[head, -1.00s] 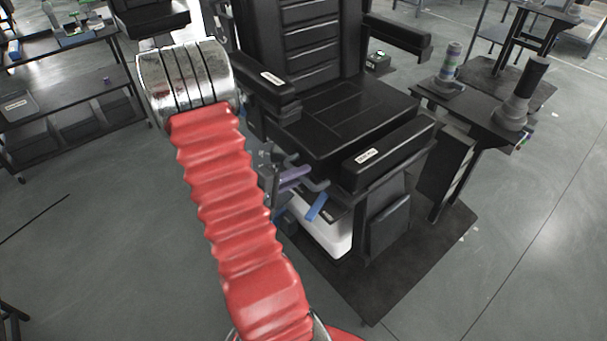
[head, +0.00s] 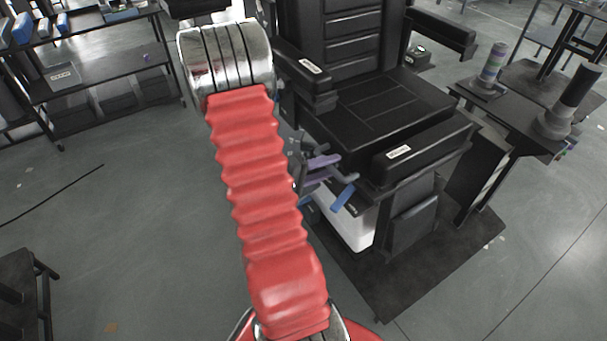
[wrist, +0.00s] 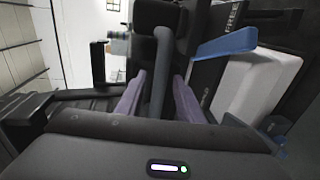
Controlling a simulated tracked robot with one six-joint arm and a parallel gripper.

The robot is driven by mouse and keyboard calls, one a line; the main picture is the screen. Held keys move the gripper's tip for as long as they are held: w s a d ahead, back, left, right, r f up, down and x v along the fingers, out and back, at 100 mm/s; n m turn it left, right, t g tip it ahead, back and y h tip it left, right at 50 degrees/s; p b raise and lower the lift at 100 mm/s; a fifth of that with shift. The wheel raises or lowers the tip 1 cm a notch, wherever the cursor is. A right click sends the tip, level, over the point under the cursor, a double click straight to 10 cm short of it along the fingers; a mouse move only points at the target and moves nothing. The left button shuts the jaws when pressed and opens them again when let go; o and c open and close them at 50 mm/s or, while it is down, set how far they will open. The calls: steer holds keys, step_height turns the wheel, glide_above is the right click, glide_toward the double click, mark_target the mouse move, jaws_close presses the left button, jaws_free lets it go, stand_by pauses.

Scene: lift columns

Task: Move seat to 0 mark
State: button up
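The black padded seat (head: 385,105) belongs to a large chair standing on a dark floor plate (head: 395,290) in the head view. Levers stick out at its near left side, one grey (head: 345,178) and one blue (head: 342,199); the blue lever also shows in the wrist view (wrist: 225,43). My gripper (wrist: 160,77) has purple fingers, seen apart on either side of a grey rod (wrist: 163,50). Whether they touch the rod I cannot tell. In the head view my gripper (head: 322,165) is beside the levers, partly behind my red arm. No readable 0 mark shows.
A black armrest (head: 425,150) stands above the levers. A side table (head: 500,120) with a joystick-like column is to the right. A shelf rack (head: 100,85) stands at the upper left and a dark table (head: 22,290) at the lower left.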

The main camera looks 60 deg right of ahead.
steer(key=v, duration=1.2)
steer(key=shift+a, duration=0.35)
steer(key=shift+w, duration=0.15)
stand_by(0.6)
steer(key=s+a+f+n+g+y, duration=0.1)
steer(key=s+a+f+n+y, duration=0.2)
steer(key=s+a+y, duration=0.15)
steer(key=w+a+r+t+y, duration=0.1)
steer(key=w+a+t+y, duration=0.2)
steer(key=a, duration=0.7)
steer(key=w+a+r+n+t+y, duration=0.2)
steer(key=w+a+r+t+y, duration=0.35)
steer(key=a, duration=0.75)
steer(key=w+a+r+t, duration=0.1)
steer(key=a+r+t, duration=0.2)
steer(key=r, duration=0.4)
steer(key=w+a+r+n+t, duration=0.1)
steer(key=a+r+t, duration=0.2)
steer(key=a+r, duration=0.2)
step_height(320, 180, up, 2)
steer(key=shift+w+a, duration=0.25)
steer(key=shift+w, duration=0.05)
steer(key=shift+d, duration=0.1)
